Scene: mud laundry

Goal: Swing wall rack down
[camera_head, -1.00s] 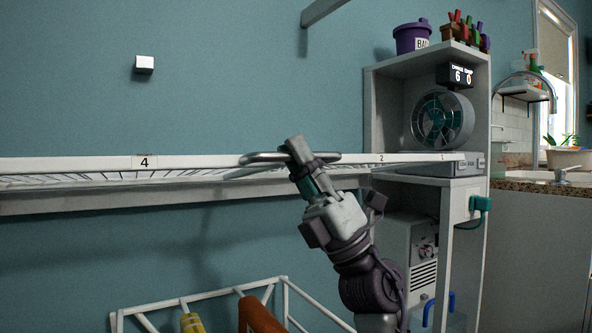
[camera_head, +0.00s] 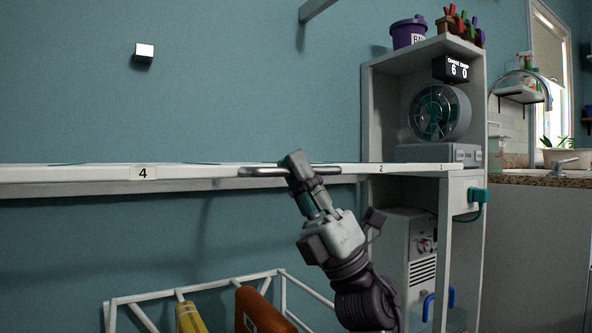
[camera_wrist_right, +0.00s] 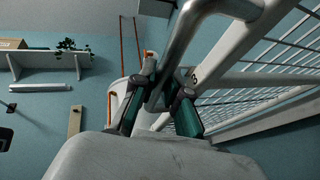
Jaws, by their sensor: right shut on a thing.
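The white wall rack (camera_head: 90,173) spans the left and middle of the head view, seen nearly edge-on against the teal wall, with number labels along its front edge. A grey bar handle (camera_head: 262,171) sits on that edge. My right gripper (camera_head: 295,165) is shut on the handle. In the right wrist view, the gripper's fingers (camera_wrist_right: 165,95) close around the grey handle bar (camera_wrist_right: 190,35), and the rack's wire grid (camera_wrist_right: 290,55) shows at the right. My left gripper is in neither view.
A shelf cabinet (camera_head: 376,110) with a fan (camera_head: 440,112) stands right of the rack. Below the rack is a white frame (camera_head: 210,286) holding a yellow item (camera_head: 188,318) and an orange-brown item (camera_head: 262,312). A small block (camera_head: 144,51) is on the wall above.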

